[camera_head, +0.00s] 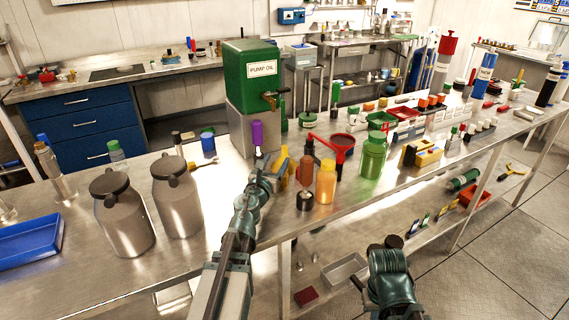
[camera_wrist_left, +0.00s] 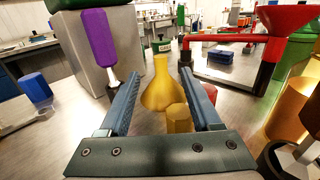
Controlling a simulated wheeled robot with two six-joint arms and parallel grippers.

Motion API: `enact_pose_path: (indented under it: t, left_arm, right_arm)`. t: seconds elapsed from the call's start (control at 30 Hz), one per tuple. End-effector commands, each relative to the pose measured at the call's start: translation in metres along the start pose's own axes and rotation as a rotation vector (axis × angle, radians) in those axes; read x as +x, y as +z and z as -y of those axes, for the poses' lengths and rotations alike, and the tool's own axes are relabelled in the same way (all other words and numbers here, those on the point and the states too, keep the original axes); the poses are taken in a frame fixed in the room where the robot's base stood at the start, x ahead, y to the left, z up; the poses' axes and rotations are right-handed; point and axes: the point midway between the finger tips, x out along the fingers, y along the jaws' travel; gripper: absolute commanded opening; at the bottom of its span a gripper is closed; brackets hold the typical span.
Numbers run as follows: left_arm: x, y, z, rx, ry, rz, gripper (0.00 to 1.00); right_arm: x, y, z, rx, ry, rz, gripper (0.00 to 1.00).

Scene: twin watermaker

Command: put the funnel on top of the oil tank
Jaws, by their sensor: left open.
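A yellow funnel (camera_wrist_left: 162,90) stands on the bench with its wide end down and narrow spout up. In the left wrist view it shows between the fingers of my left gripper (camera_wrist_left: 160,78), which is open. The oil tank is a green box (camera_head: 237,67) labelled PUMP OIL, with a tap, on a grey metal stand (camera_head: 237,128) behind the gripper. A red funnel (camera_head: 343,143) on a red arm stands to the right. My right arm shows low in the head view, its gripper out of sight.
A small yellow hexagonal piece (camera_wrist_left: 179,118) is close to the right finger. Orange (camera_head: 325,182) and green (camera_head: 373,155) bottles stand to the right. Two metal cans (camera_head: 122,215) stand left.

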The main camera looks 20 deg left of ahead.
Motion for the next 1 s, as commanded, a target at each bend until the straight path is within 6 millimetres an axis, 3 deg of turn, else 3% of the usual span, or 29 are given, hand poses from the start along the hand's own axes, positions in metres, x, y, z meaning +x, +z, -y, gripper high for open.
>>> enact_pose_path:
  t: [0.3, 0.67, 1.0]
  left_arm:
    - [0.061, 0.0, 0.0, 0.0, -0.003, 0.0, 0.65]
    - [0.076, 0.0, 0.0, 0.0, -0.001, 0.0, 0.65]
    - [0.123, 0.0, 0.0, 0.0, -0.002, 0.0, 0.65]
  right_arm:
    - [0.0, 0.0, 0.0, 0.0, 0.0, 0.0, 0.0]
    - [0.0, 0.0, 0.0, 0.0, 0.0, 0.0, 0.0]
    - [0.0, 0.0, 0.0, 0.0, 0.0, 0.0, 0.0]
